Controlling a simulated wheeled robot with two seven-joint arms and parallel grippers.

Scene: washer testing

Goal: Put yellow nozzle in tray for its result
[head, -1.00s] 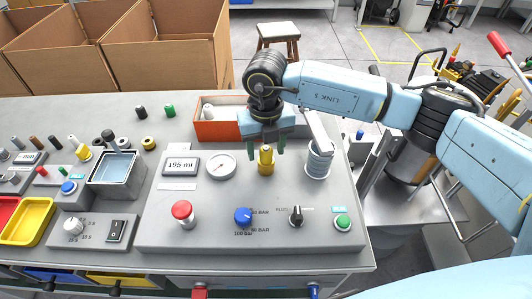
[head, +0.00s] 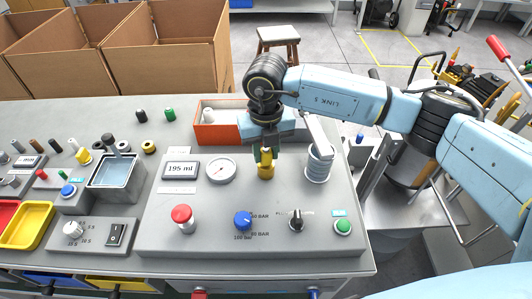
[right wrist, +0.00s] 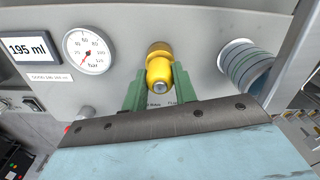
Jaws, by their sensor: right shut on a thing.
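The yellow nozzle (head: 266,170) stands upright on the grey test panel, between the pressure gauge and a ribbed grey cylinder. My right gripper (head: 266,155) is over it with its green fingers shut on its upper part. In the right wrist view the nozzle (right wrist: 159,70) shows between the two fingers (right wrist: 158,88), its base still at the panel. A red tray (head: 5,211) and a yellow tray (head: 28,224) lie at the far left of the table. My left gripper is not in view.
The panel (head: 190,245) carries a 195 ml display (head: 181,169), a gauge (head: 221,169), a red button (head: 182,215) and knobs. The ribbed cylinder (head: 318,163) stands close right of my gripper. A red-orange bin (head: 215,137) is behind. A water basin (head: 117,175) stands left.

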